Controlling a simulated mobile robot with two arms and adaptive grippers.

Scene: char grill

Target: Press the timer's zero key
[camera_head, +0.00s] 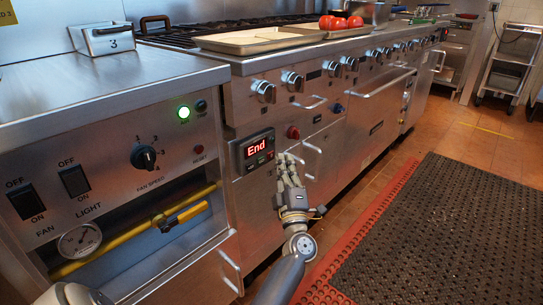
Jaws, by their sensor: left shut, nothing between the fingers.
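The timer (249,158) is a small dark box on the front of the steel cooking line, with "End" lit in red on its display. A row of small keys sits under the display, and they are too small to tell which is the zero key. My left gripper (285,160) is shut and empty, its fingertips just right of the timer's lower right edge. I cannot tell whether the fingertips touch the timer. My right gripper is not in view.
A red button (293,132) sits right of the timer, below a row of burner knobs (293,81). A control panel with a fan speed knob (143,157) is at left. A tray (244,41) and tomatoes lie on top. A black floor mat (450,230) is at right.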

